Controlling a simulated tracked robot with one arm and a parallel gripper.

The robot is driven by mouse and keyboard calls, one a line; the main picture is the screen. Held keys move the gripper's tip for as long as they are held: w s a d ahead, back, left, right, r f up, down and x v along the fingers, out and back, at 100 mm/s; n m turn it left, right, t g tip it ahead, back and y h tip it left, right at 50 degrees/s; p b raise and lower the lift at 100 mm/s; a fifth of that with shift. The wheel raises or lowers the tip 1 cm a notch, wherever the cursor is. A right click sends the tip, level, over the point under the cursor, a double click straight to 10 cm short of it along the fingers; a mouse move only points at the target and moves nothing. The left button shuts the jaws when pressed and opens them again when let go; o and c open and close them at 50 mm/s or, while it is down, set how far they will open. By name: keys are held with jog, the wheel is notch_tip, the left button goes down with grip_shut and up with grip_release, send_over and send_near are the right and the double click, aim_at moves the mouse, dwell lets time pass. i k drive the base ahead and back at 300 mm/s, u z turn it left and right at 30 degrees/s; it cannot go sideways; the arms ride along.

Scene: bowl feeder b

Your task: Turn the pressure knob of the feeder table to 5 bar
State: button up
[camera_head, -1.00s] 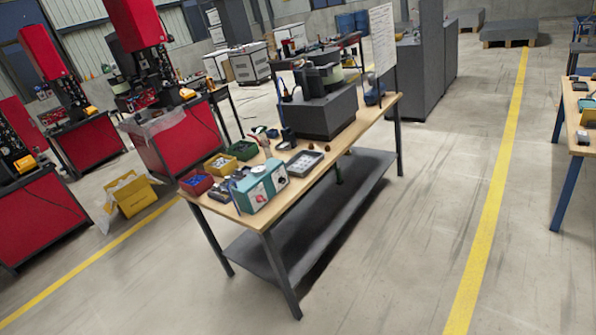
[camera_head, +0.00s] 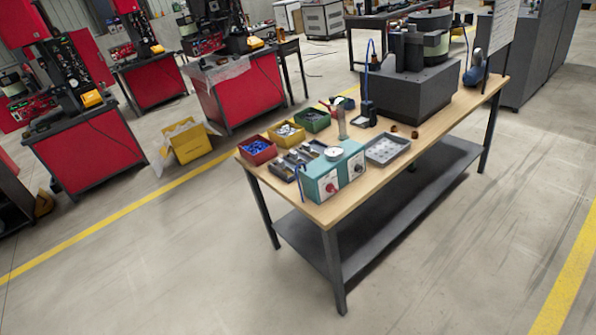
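The feeder table (camera_head: 352,205) stands right of the middle, with a wooden top and a dark lower shelf. A teal control box (camera_head: 320,187) sits at its near left end. Its front has a red knob (camera_head: 331,188) and a second small dial or knob (camera_head: 357,168). A round white gauge (camera_head: 333,154) is on top of the box. I cannot tell which control sets the pressure, and the gauge reading is too small to make out. My gripper is not in view.
On the table are a red bin (camera_head: 257,151), a yellow bin (camera_head: 287,134), a green bin (camera_head: 312,121), a grey tray (camera_head: 388,149) and a dark feeder unit (camera_head: 410,92). A yellow carton (camera_head: 188,143) lies on the floor at left. The floor in front is clear.

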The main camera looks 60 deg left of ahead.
aim_at(359, 169)
jog(key=u, duration=1.1)
jog(key=k, duration=0.8)
jog(key=u, duration=0.15)
jog(key=i, duration=0.9)
jog(key=z, duration=0.6)
jog(key=i, duration=0.7)
jog(key=z, duration=0.2)
